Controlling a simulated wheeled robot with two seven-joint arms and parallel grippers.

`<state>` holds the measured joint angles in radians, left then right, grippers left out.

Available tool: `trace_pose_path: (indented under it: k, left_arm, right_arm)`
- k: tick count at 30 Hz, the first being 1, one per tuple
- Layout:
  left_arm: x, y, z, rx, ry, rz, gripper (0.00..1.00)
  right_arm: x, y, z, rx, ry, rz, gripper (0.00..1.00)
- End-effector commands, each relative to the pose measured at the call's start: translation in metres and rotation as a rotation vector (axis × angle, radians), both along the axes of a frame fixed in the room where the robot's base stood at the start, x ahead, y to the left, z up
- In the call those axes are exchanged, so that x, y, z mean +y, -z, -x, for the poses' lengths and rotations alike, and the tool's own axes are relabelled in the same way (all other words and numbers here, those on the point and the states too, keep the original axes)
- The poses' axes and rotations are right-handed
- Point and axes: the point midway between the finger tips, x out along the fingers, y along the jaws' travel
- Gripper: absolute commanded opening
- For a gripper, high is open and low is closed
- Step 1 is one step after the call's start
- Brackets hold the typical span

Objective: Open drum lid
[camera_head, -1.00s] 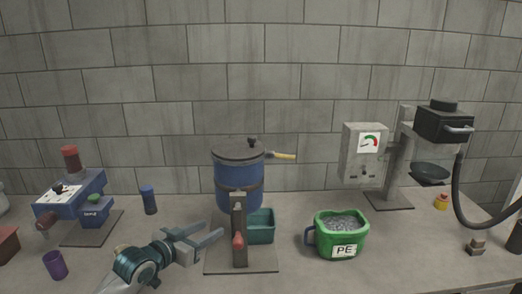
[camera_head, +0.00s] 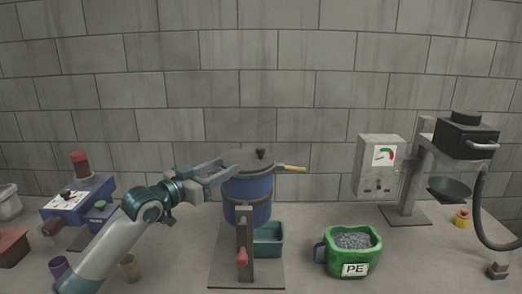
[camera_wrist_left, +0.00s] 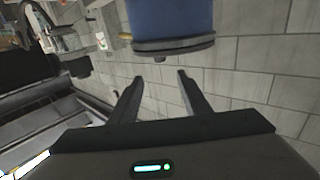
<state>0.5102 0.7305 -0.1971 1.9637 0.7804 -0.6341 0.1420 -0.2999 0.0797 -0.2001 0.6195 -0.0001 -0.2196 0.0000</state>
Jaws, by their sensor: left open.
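The blue drum (camera_head: 248,208) stands upright on its stand in the middle of the table. Its dark grey lid (camera_head: 247,161) is on top, with a black knob (camera_head: 260,154) and a yellow-tipped handle (camera_head: 292,168) sticking out to the right. My left gripper (camera_head: 230,172) is at the lid's left side, at about lid height, fingers apart and empty. In the left wrist view the drum (camera_wrist_left: 170,18) appears upside down, with its lid (camera_wrist_left: 175,46) beyond the open fingers (camera_wrist_left: 160,86). I cannot tell whether a finger touches the lid. My right gripper is out of view.
A green PE tub (camera_head: 353,262) is to the right. A gauge box (camera_head: 380,165) and black hopper (camera_head: 466,139) stand further right. A blue machine (camera_head: 80,200) is at left.

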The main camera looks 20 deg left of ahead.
Motion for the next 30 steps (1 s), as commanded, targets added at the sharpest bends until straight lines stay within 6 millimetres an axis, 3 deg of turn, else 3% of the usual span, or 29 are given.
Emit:
trace_pose_path:
  k: [8, 30]
  left_arm:
    - [-0.012, -0.003, -0.027, 0.0, 0.001, 0.003, 0.43]
    - [-0.058, -0.002, -0.138, 0.001, 0.0, 0.001, 0.43]
  right_arm:
    - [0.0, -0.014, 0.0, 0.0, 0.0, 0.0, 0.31]
    - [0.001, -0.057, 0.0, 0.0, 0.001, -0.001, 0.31]
